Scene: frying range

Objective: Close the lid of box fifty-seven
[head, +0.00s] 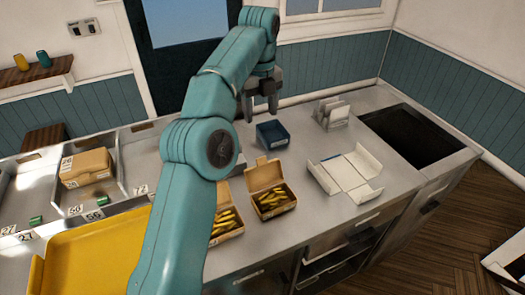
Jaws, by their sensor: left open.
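Two tan cardboard boxes with yellow pieces stand on the metal counter. The right box (270,201) has its lid (264,175) raised at the back. I cannot read a number on either, so I cannot tell which is box fifty-seven. My left gripper (260,108) is open and empty, pointing down above the back of the counter, behind the right box and apart from it. My right gripper is not in view.
A dark blue container (272,134) stands behind the right box. A flat unfolded white box (346,174), a rack (332,112) and a dark recess (412,135) lie to the right. Numbered bays with a closed tan box (86,167) and a yellow tray (95,250) are left.

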